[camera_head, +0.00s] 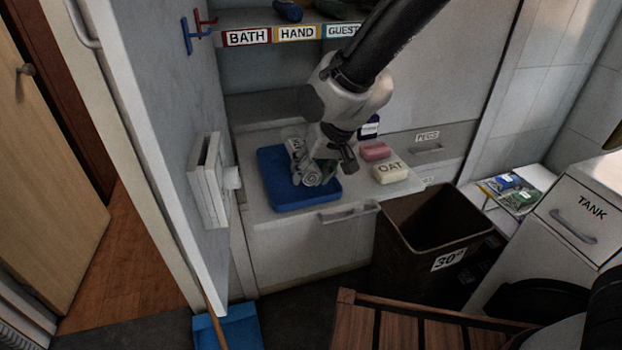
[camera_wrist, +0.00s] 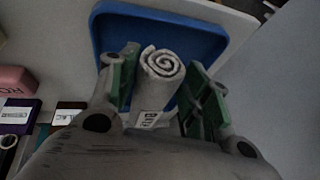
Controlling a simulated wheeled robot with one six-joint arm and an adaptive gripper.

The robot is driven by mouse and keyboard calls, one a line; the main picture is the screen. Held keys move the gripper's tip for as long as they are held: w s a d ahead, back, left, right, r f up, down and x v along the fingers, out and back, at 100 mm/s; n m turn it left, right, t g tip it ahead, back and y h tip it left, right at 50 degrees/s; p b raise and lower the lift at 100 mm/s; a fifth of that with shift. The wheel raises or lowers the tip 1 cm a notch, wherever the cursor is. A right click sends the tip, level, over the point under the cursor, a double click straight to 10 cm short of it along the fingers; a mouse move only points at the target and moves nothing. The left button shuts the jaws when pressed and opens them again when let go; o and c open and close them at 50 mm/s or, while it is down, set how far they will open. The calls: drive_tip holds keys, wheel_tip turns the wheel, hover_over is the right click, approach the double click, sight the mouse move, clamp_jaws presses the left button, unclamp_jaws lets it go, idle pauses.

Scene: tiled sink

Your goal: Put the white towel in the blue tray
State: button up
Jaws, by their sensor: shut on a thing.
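The white towel (camera_wrist: 161,68) is a rolled cloth with a spiral end and a small label, seen between my fingers in the wrist view. In the head view the towel (camera_head: 310,177) shows its rolled end over the blue tray (camera_head: 288,203). The tray (camera_wrist: 105,32) also shows behind the towel in the wrist view. My gripper (camera_head: 322,172) is shut on the towel, and its green finger pads (camera_wrist: 158,88) are on both sides of the roll. I cannot tell whether the towel touches the tray's floor.
A pink bar (camera_head: 375,151) and an OAT soap bar (camera_head: 391,173) lie on the counter right of the tray. A brown bin (camera_head: 425,240) stands in front at right. A wall-mounted holder (camera_head: 207,180) is close at left. Shelf labels read BATH, HAND and GUEST.

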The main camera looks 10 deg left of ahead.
sight(312, 181)
drive_tip(key=shift+f, duration=1.55)
drive_tip(key=o, duration=1)
drive_tip(key=shift+f, duration=0.1)
drive_tip(key=shift+o, duration=0.2)
drive_tip(key=v, duration=1.2)
drive_tip(key=shift+s, duration=0.1)
